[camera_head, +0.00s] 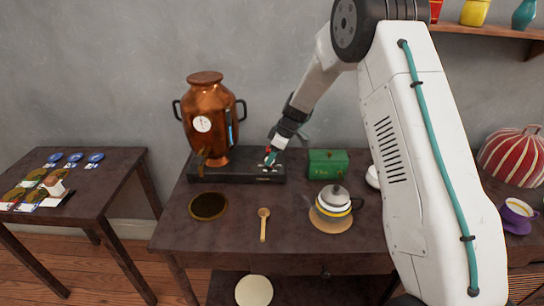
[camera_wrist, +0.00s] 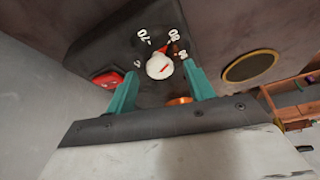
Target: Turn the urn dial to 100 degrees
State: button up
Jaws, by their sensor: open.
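The copper urn (camera_head: 207,112) stands on a dark base (camera_head: 222,176) at the back left of the table, with a white gauge on its front. In the wrist view the urn dial (camera_wrist: 159,66) is a white knob with a red pointer line. Printed numbers surround it; 70 and 80 are readable and others are partly hidden. The pointer appears to aim near the 80. My gripper (camera_wrist: 162,72) is open, with one teal finger on each side of the dial in the picture. Contact cannot be told. In the head view my gripper (camera_head: 271,156) hides most of the dial.
A red switch (camera_wrist: 107,79) lies left of the dial. A green tin (camera_head: 327,163) stands right of the base. A teapot (camera_head: 333,202), a wooden spoon (camera_head: 263,226) and a dark round mat (camera_head: 208,206) lie in front. A side table (camera_head: 95,196) stands left.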

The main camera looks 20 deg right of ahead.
jog(key=shift+w+a+f, duration=0.15)
jog(key=shift+f, duration=0.35)
jog(key=c, duration=1)
